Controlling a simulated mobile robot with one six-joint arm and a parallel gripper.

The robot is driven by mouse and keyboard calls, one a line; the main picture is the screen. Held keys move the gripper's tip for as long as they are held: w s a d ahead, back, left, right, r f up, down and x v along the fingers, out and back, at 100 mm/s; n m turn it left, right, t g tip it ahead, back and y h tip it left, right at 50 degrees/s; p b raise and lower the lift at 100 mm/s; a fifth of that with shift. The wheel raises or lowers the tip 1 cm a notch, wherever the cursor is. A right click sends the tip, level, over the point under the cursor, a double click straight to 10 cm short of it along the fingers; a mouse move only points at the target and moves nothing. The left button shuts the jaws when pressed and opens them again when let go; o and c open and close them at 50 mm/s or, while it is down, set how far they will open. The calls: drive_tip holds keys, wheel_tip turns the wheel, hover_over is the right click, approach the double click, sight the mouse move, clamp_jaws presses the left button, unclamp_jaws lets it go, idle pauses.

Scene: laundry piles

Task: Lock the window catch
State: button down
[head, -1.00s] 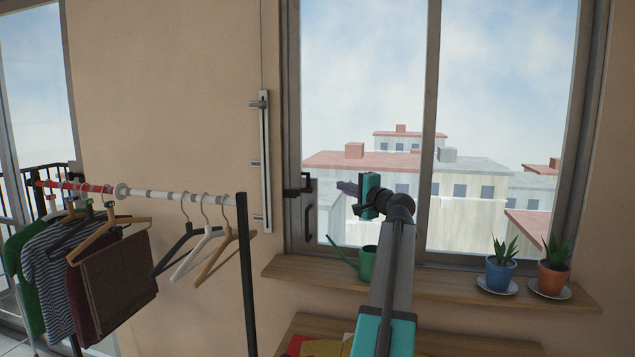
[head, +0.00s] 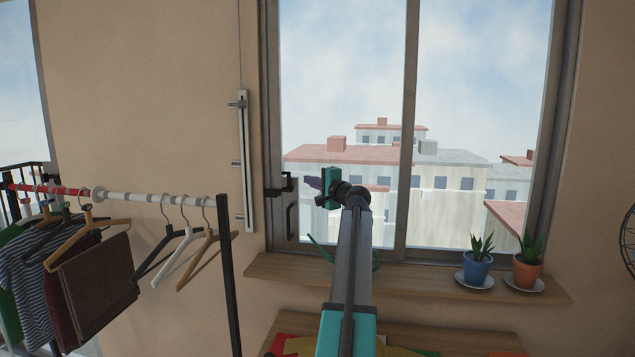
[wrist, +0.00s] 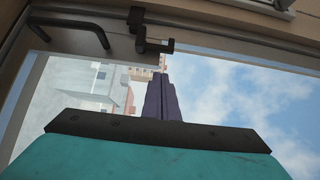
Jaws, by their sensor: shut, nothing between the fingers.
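The window catch (head: 281,185) is a small dark fitting on the left frame of the window, above a dark pull handle (head: 291,222). In the wrist view the catch (wrist: 154,42) sits at the top middle, just beyond the fingertips, with the handle (wrist: 75,32) to its left. My gripper (head: 308,182) is shut and empty, its dark fingers pointing left at about the catch's height. A gap shows between the fingertips and the catch. In the wrist view the shut fingers (wrist: 161,82) point up towards the catch, apart from it in the picture.
A wooden sill (head: 420,273) runs below the window with a blue pot (head: 476,270) and an orange pot (head: 527,272). A green watering can (head: 322,249) is mostly hidden behind my arm. A clothes rack (head: 229,280) stands at the left.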

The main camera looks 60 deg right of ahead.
sight(291, 177)
drive_tip(key=shift+w+a+p, duration=0.2)
drive_tip(key=shift+w+p, duration=0.2)
drive_tip(key=shift+w, duration=0.75)
drive_tip(key=shift+w+a+p, duration=0.2)
drive_tip(key=shift+w+p, duration=0.15)
drive_tip(key=shift+w, duration=0.8)
drive_tip(key=shift+w+r, duration=0.1)
drive_tip(key=shift+w, duration=0.05)
drive_tip(key=shift+w+a+p, duration=0.1)
drive_tip(key=shift+a+p, duration=0.05)
drive_tip(key=shift+p, duration=0.15)
drive_tip(key=shift+r+n+g, duration=0.15)
drive_tip(key=shift+n+g, duration=0.15)
